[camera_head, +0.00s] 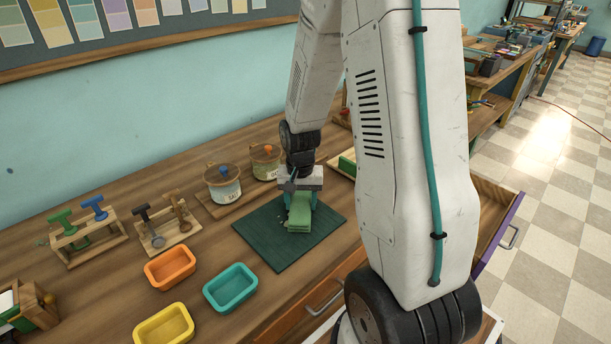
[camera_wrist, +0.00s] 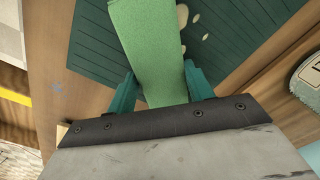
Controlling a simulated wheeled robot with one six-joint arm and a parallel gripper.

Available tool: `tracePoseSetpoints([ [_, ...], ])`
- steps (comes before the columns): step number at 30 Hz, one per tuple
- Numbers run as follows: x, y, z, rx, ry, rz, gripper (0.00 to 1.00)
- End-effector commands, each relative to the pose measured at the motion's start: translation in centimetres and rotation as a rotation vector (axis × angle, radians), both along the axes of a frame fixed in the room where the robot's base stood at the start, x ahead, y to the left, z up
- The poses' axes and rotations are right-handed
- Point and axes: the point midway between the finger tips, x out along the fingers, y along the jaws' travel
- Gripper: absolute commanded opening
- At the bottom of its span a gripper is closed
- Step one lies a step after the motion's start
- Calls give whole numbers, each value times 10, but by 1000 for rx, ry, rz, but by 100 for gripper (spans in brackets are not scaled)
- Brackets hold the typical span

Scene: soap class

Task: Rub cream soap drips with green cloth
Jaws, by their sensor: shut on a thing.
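The green cloth (camera_head: 299,211) is folded and held in my gripper (camera_head: 300,195), over the dark green mat (camera_head: 262,240). In the wrist view the cloth (camera_wrist: 150,45) runs between the two teal fingers of my gripper (camera_wrist: 160,90), which are shut on it. Cream soap drips (camera_wrist: 183,14) show on the mat (camera_wrist: 225,45) in the wrist view, just right of the cloth, as several pale spots. Whether the cloth touches the mat or covers more drips, I cannot tell.
Two labelled pots (camera_head: 223,184) stand on a board behind the mat. Orange (camera_head: 170,266), teal (camera_head: 231,287) and yellow (camera_head: 163,326) trays lie to the left. Stamps stand in wooden racks (camera_head: 88,240) at far left. An open drawer (camera_head: 495,215) juts out at right.

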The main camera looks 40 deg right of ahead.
Motion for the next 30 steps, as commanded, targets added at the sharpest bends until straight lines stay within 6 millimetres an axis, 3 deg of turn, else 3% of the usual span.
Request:
tracePoseSetpoints([
  [2, 1, -1, 2, -1, -1, 2, 30],
  [5, 1, -1, 23, -1, -4, 3, 30],
  [21, 1, 1, 69, 0, -1, 5, 30],
  [30, 1, 2, 80, 1, 1, 5, 30],
])
